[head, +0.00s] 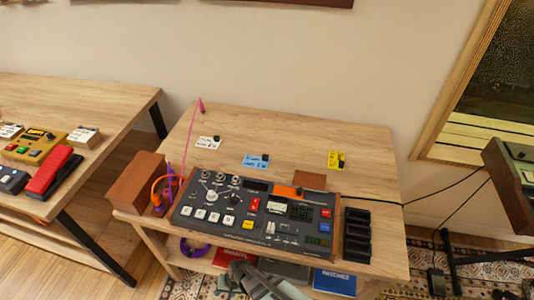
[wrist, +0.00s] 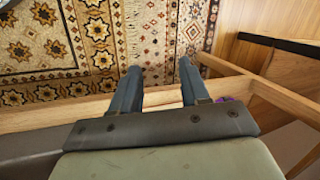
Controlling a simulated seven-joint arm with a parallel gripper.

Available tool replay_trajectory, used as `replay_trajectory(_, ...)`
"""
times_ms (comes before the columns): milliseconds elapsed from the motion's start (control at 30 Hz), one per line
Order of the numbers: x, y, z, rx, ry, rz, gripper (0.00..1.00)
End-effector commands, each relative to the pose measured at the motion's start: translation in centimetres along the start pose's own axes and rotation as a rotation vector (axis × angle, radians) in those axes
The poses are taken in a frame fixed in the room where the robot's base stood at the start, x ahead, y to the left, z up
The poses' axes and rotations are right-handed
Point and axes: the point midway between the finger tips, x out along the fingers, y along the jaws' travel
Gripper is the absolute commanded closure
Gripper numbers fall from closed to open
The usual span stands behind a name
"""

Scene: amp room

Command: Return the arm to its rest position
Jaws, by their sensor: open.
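My gripper (wrist: 158,68) shows in the wrist view with its two dark fingers spread apart and nothing between them. It points down toward the patterned rug (wrist: 80,35), beside a wooden table rail (wrist: 75,112). In the head view, a grey part of my arm (head: 255,282) shows at the bottom edge, in front of the middle table (head: 285,130). I cannot tell the fingers apart in the head view.
The middle table bears a dark control console (head: 262,240), a wooden box (head: 137,182), a black tray (head: 357,235) and small labelled cards. Below it lie a red book (head: 236,257) and a blue book (head: 335,281). Another table (head: 85,92) stands left, with pedals.

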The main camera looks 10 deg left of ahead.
Motion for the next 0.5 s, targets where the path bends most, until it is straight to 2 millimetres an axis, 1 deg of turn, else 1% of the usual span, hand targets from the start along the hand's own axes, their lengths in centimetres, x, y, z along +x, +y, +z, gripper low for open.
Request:
replay_trajectory(33, -0.6, 2.0, 0.0, 0.017, -0.012, 0.021, 0.54)
replay_trajectory(200, -2.0, 7.8, 0.3, 0.061, -0.058, 0.09, 0.54)
replay_trajectory(300, -2.8, 11.0, 0.8, 0.088, -0.089, 0.128, 0.54)
replay_trajectory(500, -4.5, 16.4, 2.3, 0.139, -0.15, 0.191, 0.54)
